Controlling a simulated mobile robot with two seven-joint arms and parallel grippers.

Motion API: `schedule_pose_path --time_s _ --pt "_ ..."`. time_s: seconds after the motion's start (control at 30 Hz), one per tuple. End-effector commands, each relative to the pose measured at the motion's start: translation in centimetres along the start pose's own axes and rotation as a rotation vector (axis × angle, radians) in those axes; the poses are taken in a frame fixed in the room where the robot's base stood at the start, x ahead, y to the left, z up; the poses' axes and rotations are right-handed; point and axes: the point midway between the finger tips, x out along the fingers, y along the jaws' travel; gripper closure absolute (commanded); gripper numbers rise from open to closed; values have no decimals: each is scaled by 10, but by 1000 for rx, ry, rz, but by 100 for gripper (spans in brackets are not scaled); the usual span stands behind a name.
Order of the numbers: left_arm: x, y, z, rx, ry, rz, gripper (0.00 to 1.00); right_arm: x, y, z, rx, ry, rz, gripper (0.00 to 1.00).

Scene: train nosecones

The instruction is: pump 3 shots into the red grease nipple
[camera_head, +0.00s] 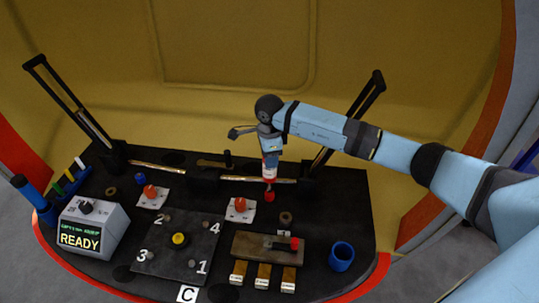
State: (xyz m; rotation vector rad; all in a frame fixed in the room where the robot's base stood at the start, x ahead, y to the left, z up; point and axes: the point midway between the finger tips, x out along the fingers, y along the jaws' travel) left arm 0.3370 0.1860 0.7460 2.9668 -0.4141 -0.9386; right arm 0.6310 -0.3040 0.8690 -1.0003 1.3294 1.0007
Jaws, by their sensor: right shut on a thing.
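My right gripper (270,148) points down over the back right of the black table. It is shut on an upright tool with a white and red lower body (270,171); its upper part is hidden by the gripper. A dark lever-like piece (241,131) sticks out to the left near the wrist. A small red tip or nipple (269,196) shows directly below the tool; I cannot tell whether it touches the tool or belongs to it. Two red-orange knobs sit on white plates, one at the left (150,191) and one nearer the tool (240,204). My left gripper is not in view.
A grey box reading READY (80,238) stands at front left. A numbered dark plate (185,225), a brown block (255,246) with a red-ended part, and a blue cup (341,256) are in front. Dark posts (75,110) rise at both sides. A yellow wall is behind.

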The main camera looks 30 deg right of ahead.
Motion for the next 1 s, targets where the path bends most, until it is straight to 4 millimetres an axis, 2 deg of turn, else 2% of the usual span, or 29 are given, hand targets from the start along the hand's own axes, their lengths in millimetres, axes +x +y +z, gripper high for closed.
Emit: schedule_pose_path --time_s 0.43,1.0 --pt "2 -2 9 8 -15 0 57 1 0 0 0 -1 -1 80" --pt "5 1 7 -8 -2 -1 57 8 0 0 0 0 -1 80"
